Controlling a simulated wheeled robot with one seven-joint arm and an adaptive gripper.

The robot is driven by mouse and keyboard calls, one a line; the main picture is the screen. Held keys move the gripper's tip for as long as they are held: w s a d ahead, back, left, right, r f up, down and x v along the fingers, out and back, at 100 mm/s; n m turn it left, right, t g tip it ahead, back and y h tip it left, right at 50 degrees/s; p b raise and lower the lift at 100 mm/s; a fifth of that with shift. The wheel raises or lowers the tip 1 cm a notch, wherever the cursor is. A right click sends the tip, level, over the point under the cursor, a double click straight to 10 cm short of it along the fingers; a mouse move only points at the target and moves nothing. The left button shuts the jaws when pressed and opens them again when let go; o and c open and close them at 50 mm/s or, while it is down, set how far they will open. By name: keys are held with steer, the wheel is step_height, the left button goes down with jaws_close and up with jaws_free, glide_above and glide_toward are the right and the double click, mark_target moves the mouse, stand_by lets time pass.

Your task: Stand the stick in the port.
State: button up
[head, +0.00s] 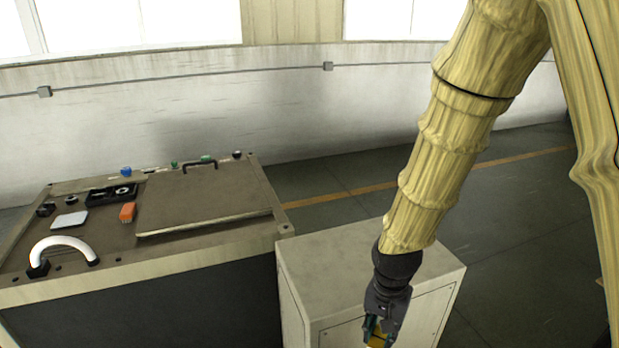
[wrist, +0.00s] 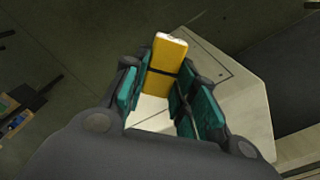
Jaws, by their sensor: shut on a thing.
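The stick is a yellow, block-shaped piece with a dark band and a pale end. In the wrist view the stick (wrist: 166,55) stands between the teal pads of my gripper (wrist: 165,82), which is shut on it. In the head view my gripper (head: 384,318) is low in the picture, in front of the white cabinet, and only a bit of the stick (head: 377,341) shows at the bottom edge. A black block with openings (head: 112,194) lies on the workbench at the left; I cannot tell whether it is the port.
The workbench (head: 200,255) holds a raised flat plate (head: 203,196), an orange brush-like piece (head: 127,212), a pale pad (head: 69,219), a white curved handle (head: 62,243) and small knobs along the back. The white cabinet (head: 345,262) stands right of it, its top clear.

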steer(key=shift+w+f+n, duration=0.1)
steer(key=shift+f+n, duration=0.3)
steer(key=shift+f, duration=0.2)
steer(key=w+d+f+n, duration=0.2)
steer(key=w+f+n, duration=0.3)
steer(key=f, duration=0.7)
steer(key=shift+w, duration=0.2)
steer(key=shift+d, duration=0.1)
